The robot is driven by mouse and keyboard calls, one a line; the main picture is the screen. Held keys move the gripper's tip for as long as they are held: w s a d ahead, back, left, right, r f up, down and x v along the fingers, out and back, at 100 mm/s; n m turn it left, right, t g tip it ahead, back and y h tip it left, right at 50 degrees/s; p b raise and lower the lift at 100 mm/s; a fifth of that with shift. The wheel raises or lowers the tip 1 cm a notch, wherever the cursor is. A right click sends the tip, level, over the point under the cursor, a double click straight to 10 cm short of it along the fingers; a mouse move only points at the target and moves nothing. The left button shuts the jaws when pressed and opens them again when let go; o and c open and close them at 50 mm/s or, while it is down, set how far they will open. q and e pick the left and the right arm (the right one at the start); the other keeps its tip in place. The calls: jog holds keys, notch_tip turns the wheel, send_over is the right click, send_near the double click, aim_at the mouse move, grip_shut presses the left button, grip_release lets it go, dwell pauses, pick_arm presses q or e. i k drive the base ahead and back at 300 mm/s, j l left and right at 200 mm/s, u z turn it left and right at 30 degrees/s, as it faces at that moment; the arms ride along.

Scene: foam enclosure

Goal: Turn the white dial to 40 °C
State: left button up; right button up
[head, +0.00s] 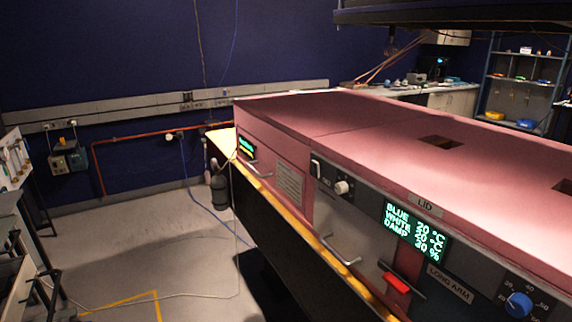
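The white dial (342,187) is a small round knob on the grey front panel of the pink foam enclosure (350,125), right of centre in the head view. Its scale and pointer are too small to read. A lit green display (416,231) on the same front shows BLUE 20 °C and WHITE 20 °C, with a DAMP percentage below that I cannot read surely. Neither of my grippers shows in this view.
A blue dial (518,304) with a numbered scale sits at lower right, beside the LONG ARM label (450,284). A red handle or switch (397,283) and a metal bar handle (341,250) stick out from the front. Grey floor (150,250) is open at left.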

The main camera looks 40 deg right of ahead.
aim_at(341, 187)
jog(key=i, duration=1)
jog(key=i+j+z, duration=0.1)
jog(key=i, duration=0.95)
jog(key=z, duration=0.5)
jog(key=i+z, duration=0.15)
jog(key=z, duration=0.35)
jog(key=j+z, duration=0.1)
jog(key=z, duration=0.4)
jog(key=i+j+z, duration=0.1)
jog(key=z, duration=0.4)
